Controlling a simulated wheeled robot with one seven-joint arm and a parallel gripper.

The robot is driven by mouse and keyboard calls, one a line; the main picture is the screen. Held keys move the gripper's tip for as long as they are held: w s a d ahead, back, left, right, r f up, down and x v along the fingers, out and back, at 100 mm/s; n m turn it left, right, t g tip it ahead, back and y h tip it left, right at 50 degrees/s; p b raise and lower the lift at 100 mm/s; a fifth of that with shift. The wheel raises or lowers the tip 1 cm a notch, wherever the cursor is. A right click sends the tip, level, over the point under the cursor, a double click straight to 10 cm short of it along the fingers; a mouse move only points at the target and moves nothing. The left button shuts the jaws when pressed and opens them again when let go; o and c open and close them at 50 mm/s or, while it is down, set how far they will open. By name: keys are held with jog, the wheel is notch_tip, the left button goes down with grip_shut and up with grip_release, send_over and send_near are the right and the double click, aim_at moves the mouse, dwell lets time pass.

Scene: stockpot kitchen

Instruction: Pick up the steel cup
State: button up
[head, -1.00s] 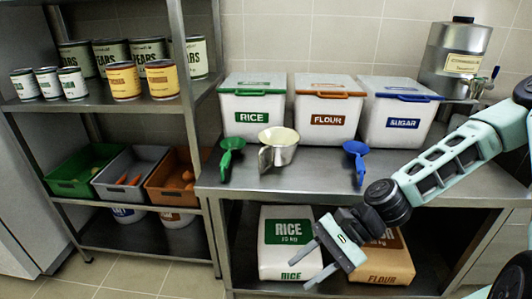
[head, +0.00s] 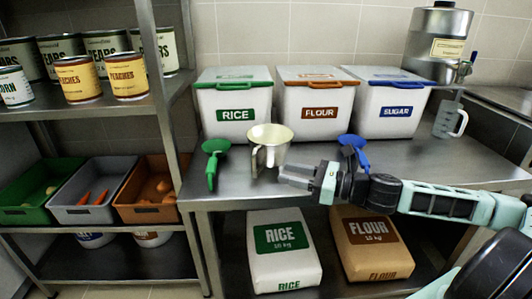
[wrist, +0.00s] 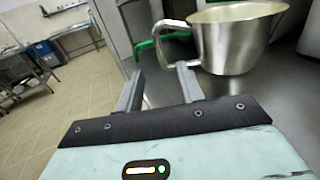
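The steel cup (head: 272,146) stands upright on the steel counter in the head view, its handle toward the front left. In the wrist view the cup (wrist: 232,42) is at the upper right, with its loop handle (wrist: 172,40) on its left side. My gripper (head: 290,176) is just in front and right of the cup in the head view. In the wrist view my gripper (wrist: 160,85) has its two fingers apart with nothing between them. The right fingertip is close below the handle; I cannot tell whether they touch.
A green scoop (head: 213,160) lies left of the cup and a blue scoop (head: 354,150) right of it, behind my arm. Rice (head: 230,95), flour (head: 310,95) and sugar (head: 395,95) bins line the back. A measuring jug (head: 449,120) stands at the right. The steel counter (head: 420,160) is clear between.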

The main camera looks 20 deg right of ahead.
aim_at(266, 150)
jog(key=x, duration=0.7)
jog(key=shift+r+x, duration=0.15)
jog(key=shift+x, duration=1.15)
jog(key=shift+r+x, duration=0.15)
jog(key=shift+x, duration=1.15)
grip_shut()
